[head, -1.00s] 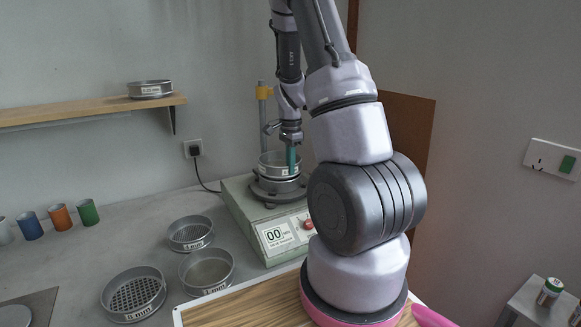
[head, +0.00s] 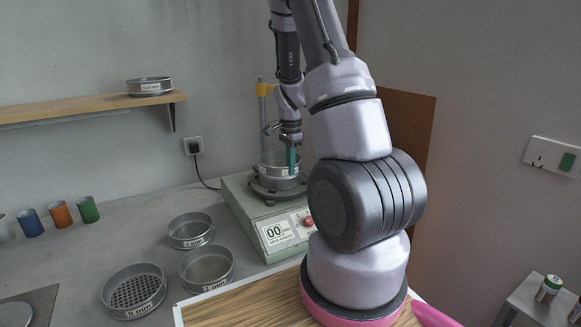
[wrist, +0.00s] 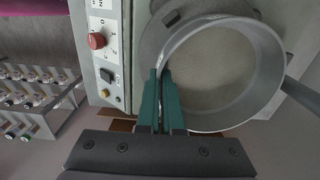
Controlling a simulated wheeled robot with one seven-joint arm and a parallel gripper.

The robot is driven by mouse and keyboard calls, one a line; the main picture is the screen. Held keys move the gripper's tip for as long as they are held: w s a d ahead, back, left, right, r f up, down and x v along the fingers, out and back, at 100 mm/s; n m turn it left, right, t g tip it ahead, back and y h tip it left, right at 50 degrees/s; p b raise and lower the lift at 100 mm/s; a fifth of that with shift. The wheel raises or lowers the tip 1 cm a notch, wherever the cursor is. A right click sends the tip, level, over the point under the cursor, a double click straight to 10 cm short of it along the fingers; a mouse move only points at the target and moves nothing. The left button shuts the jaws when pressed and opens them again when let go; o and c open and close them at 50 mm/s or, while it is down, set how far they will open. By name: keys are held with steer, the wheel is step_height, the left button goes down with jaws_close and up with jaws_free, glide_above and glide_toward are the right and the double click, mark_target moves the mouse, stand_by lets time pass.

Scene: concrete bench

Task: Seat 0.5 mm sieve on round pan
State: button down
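A round metal sieve (head: 268,170) with a white label is at the top of the sieve shaker at the back. It looks like the 0.5 mm sieve, but its number is too small to read. The wrist view shows its rim (wrist: 279,75) and plain grey-beige inside. My gripper (head: 291,168) is on its near right side, the teal fingers (wrist: 159,75) closed on the rim, one on each side of the wall. The round pan cannot be told apart beneath the sieve; a dark round shaker plate (head: 262,190) shows there.
The shaker (head: 246,215) has a display and a red knob (wrist: 96,41). Three other sieves stand on the bench: rear (head: 190,243), right (head: 207,288) and coarse-holed left (head: 133,311). Coloured cups (head: 59,215) line the left; another sieve (head: 150,90) is on the shelf. A wood-topped board (head: 245,306) lies in front.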

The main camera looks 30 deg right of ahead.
steer(key=c, duration=1)
jaws_free()
step_height(320, 180, up, 11)
steer(key=s+a+r+n+t+y, duration=0.1)
steer(key=s+a+r+n+t, duration=0.2)
steer(key=s+a+r+n, duration=0.3)
steer(key=s+a+r+n+t+y, duration=0.1)
steer(key=s+a+r+n+t, duration=0.3)
steer(key=s+a+r+n, duration=0.3)
steer(key=s+a+r, duration=0.3)
steer(key=s+r, duration=0.3)
steer(key=s, duration=0.2)
